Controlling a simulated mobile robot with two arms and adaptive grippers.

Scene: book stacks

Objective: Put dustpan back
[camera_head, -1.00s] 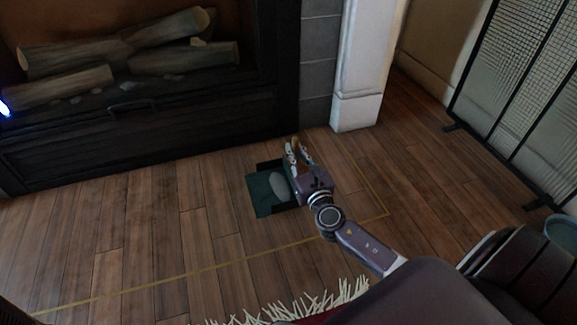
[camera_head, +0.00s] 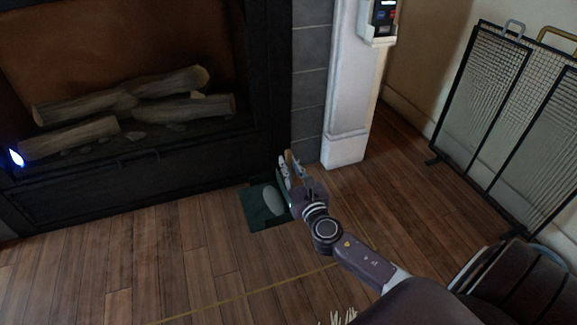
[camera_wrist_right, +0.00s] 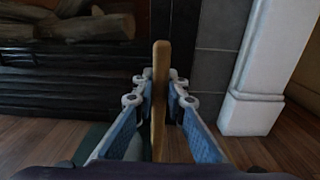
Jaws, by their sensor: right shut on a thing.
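The dustpan is a dark green pan (camera_head: 258,210) with a grey oval patch, low in front of the fireplace's right end in the head view. I cannot tell whether it touches the floor. My right gripper (camera_head: 287,170) is at the pan's right side, shut on a tan wooden handle (camera_wrist_right: 160,95), which appears to be the dustpan's. In the right wrist view, the handle stands upright between the blue-padded fingers (camera_wrist_right: 158,112). A bit of green pan (camera_wrist_right: 92,143) shows beyond the left finger. The handle's lower end is hidden. My left gripper is not in view.
The black fireplace (camera_head: 130,185) with logs (camera_head: 120,105) stands close ahead. A white pillar (camera_head: 348,110) is just right of it, with a small device (camera_head: 382,15) on it. A mesh screen (camera_head: 500,110) stands at the right. Wooden floor (camera_head: 180,265) is clear at left.

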